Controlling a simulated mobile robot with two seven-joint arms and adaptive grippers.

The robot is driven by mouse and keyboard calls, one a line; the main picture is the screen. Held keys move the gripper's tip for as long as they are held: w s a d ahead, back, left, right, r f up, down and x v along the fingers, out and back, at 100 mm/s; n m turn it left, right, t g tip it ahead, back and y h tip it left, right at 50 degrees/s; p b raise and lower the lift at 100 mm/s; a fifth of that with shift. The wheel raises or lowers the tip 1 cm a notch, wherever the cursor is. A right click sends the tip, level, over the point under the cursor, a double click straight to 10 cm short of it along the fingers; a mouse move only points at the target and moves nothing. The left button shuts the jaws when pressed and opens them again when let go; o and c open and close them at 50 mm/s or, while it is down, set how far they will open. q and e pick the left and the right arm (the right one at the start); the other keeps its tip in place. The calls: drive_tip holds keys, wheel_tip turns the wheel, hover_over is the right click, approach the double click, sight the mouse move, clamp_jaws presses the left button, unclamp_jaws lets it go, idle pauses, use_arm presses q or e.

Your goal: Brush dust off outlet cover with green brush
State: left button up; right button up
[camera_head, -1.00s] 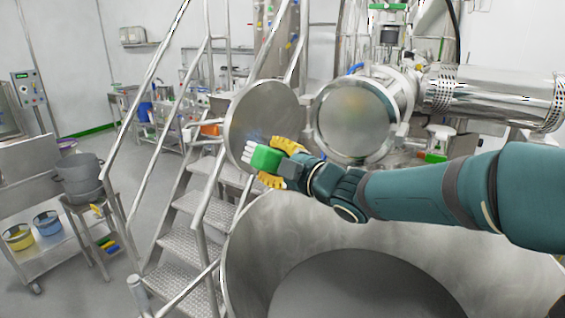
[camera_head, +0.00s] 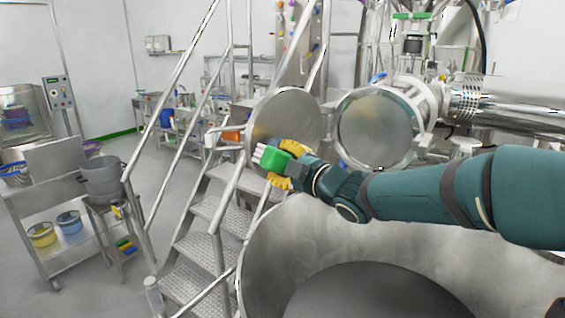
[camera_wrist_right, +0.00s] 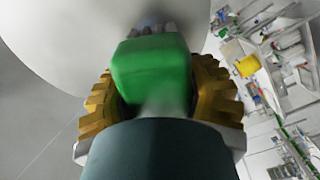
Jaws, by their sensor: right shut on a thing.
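The outlet cover (camera_head: 293,112) is a round steel disc standing open on edge beside the stairs in the head view. It also fills the upper left of the right wrist view (camera_wrist_right: 60,45). My right gripper (camera_head: 282,165) is shut on the green brush (camera_head: 273,158), in front of the cover's lower left part. In the right wrist view the brush's green block (camera_wrist_right: 152,72) sits between my yellow fingers. Its pale bristles point toward the cover; whether they touch it I cannot tell. Dust on the cover is not clear. My left gripper is not in view.
The round glass-like outlet (camera_head: 378,130) is right of the cover. A large steel bowl (camera_head: 265,245) is below my right arm. Metal stairs with rails (camera_head: 215,215) rise at left.

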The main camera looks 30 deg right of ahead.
drive_tip(key=shift+w+a+b, duration=0.15)
drive_tip(key=shift+w+b, duration=0.3)
drive_tip(key=shift+w, duration=0.6)
idle(0.4)
drive_tip(key=shift+w+d+r+p, duration=0.1)
drive_tip(key=shift+d+p, duration=0.5)
drive_tip(key=shift+d, duration=0.45)
drive_tip(key=shift+w+d+p, duration=0.1)
drive_tip(key=shift+d+p, duration=0.3)
drive_tip(key=shift+d, duration=0.6)
drive_tip(key=shift+w, duration=0.1)
drive_tip(key=shift+a+b, duration=0.45)
drive_tip(key=shift+b, duration=0.2)
drive_tip(key=shift+s+a+b, duration=0.2)
drive_tip(key=shift+a+b, duration=1.05)
drive_tip(key=shift+a, duration=0.35)
